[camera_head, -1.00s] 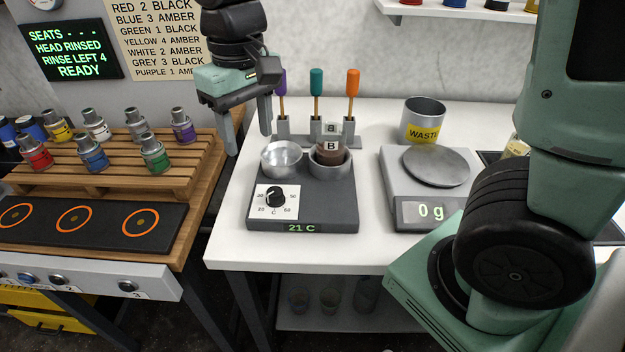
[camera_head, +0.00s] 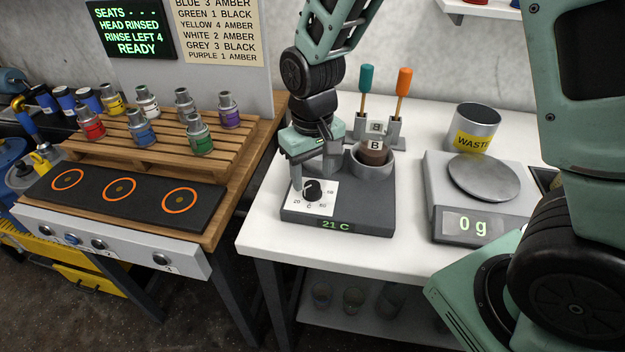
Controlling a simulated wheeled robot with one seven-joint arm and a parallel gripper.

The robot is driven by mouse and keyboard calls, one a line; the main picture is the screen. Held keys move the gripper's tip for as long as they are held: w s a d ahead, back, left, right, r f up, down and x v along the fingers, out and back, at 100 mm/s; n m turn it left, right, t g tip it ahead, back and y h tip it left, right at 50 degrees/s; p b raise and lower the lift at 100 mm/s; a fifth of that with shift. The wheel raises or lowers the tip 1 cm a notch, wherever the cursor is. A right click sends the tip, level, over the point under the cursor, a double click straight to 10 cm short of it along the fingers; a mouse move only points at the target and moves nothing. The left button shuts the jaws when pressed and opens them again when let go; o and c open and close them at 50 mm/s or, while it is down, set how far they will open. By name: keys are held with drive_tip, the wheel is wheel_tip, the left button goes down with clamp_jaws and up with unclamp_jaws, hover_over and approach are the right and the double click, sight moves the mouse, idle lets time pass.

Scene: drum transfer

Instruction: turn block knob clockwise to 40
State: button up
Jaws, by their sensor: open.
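The dark heating block (camera_head: 365,217) sits on the white table, and its display reads 21 C. Its black knob (camera_head: 313,190) stands on a white dial plate (camera_head: 322,206) with numbers around it, some of them hidden; 20 shows at the lower left. My gripper (camera_head: 313,178) is open and points down over the block's left side, just above or behind the knob. One finger is left of the knob. I cannot tell whether the fingers touch it. The left well is hidden behind the gripper. A brown jar marked B (camera_head: 375,150) sits in the right well.
A scale (camera_head: 470,224) reading 0 g and a waste cup (camera_head: 476,127) stand to the right. A tool rack (camera_head: 395,132) with teal and orange handles is behind the block. A wooden rack (camera_head: 165,150) with several small cans is at left.

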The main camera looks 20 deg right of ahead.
sight(312, 190)
drive_tip(key=shift+f, duration=1.45)
drive_tip(key=shift+c, duration=0.3)
drive_tip(key=c, duration=0.9)
